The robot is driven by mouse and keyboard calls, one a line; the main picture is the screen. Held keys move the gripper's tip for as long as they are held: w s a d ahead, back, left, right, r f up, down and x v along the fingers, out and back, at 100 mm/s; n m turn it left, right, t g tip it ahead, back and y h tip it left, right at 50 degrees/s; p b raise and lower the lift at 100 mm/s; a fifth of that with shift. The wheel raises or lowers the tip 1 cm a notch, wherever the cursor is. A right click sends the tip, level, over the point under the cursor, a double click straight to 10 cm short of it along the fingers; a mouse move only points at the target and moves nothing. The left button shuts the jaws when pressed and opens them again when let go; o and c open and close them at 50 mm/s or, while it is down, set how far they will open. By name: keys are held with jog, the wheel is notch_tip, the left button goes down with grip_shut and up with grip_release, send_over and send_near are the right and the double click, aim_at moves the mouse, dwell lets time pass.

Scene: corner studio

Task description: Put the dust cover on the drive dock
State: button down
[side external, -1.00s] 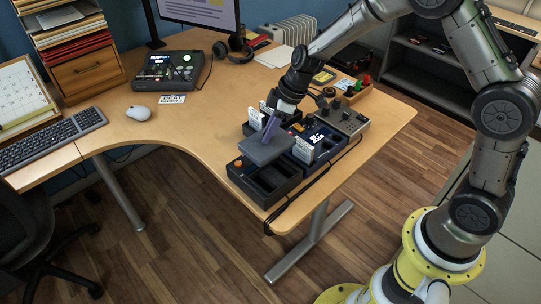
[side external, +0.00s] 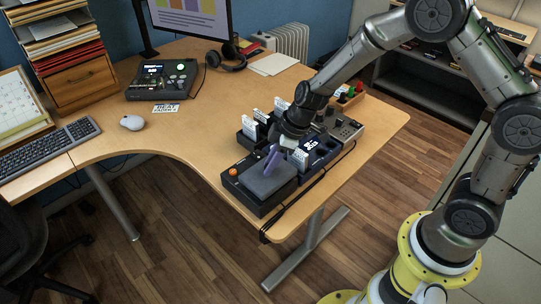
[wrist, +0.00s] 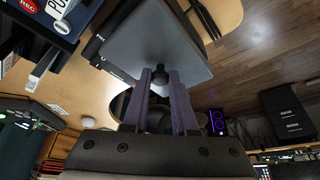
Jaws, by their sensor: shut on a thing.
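The dust cover (side external: 270,178) is a flat grey square lid with a small dark knob. In the side view it lies over the top of the black drive dock (side external: 235,186), level or nearly so; I cannot tell whether it is fully seated. The dock's front wall and an orange knob (side external: 233,172) at its left show. My gripper (side external: 268,163) has purple fingers shut on the cover's knob. In the wrist view the fingers (wrist: 160,95) close around the dark knob, and the cover (wrist: 155,45) fills the upper middle. The dock's slots are hidden under the cover.
A dark cable (side external: 315,185) runs along the desk's right edge. A mouse (side external: 132,122) and keyboard (side external: 50,145) lie left. The desk's middle is clear.

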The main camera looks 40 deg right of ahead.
jog(key=shift+f, duration=0.65)
jog(key=shift+f, duration=0.6)
dwell(1.2)
jog(key=c, duration=1)
grip_release()
jog(key=v, duration=1.1)
